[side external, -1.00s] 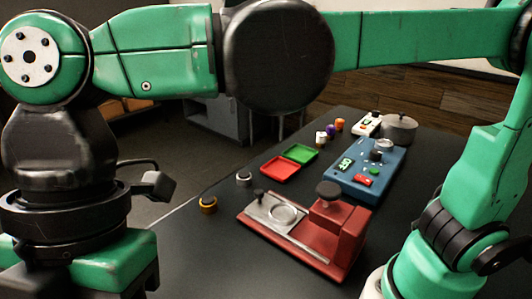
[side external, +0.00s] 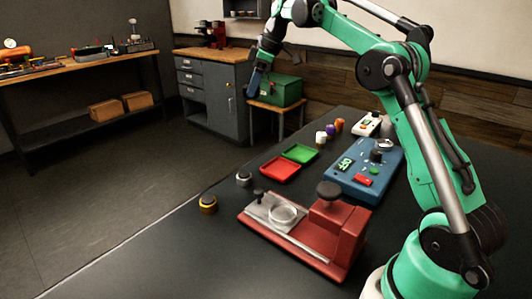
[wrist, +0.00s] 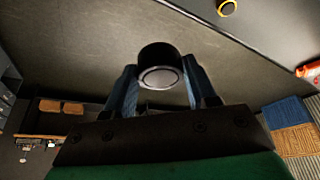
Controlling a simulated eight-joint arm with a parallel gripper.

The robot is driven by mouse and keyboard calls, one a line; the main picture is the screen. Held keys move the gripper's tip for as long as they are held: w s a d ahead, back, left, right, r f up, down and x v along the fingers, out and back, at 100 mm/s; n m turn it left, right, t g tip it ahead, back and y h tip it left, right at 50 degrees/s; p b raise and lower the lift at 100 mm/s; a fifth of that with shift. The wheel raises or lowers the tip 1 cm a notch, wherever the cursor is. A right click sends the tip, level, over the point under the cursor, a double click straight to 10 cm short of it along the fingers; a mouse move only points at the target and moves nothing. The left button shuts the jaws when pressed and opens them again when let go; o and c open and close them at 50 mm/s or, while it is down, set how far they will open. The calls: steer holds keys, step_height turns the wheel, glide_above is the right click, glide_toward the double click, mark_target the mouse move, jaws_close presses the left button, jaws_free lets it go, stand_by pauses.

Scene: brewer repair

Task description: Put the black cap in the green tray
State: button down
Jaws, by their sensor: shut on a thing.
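The green tray (side external: 299,153) lies on the dark table, in the middle of the side view, joined to a red tray. It looks empty. My gripper (side external: 254,86) is high up at the back, seen against the grey cabinet, above and to the left of the tray in the picture. In the wrist view my gripper (wrist: 160,74) is shut on the black cap (wrist: 158,56), a short black cylinder with a grey end face between the blue fingers. In the side view the cap cannot be made out.
The red tray (side external: 280,170) adjoins the green one. A red brewer base (side external: 310,235) stands in front, a blue panel (side external: 365,172) to the right. Small knobs (side external: 208,204) stand near the left edge, small coloured pieces (side external: 330,131) behind the trays. The left front table is clear.

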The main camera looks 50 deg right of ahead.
steer(key=s+d+f+m+h, duration=0.1)
steer(key=s+d+m, duration=0.4)
steer(key=d, duration=0.9)
glide_toward(298, 155)
steer(key=shift+n+t, duration=0.3)
steer(key=shift+n, duration=0.1)
steer(key=x, duration=0.6)
steer(key=shift+s+a+f, duration=0.2)
steer(key=shift+f, duration=0.1)
steer(key=shift+f, duration=0.15)
steer(key=c, duration=0.6)
jaws_free()
steer(key=shift+o, duration=0.2)
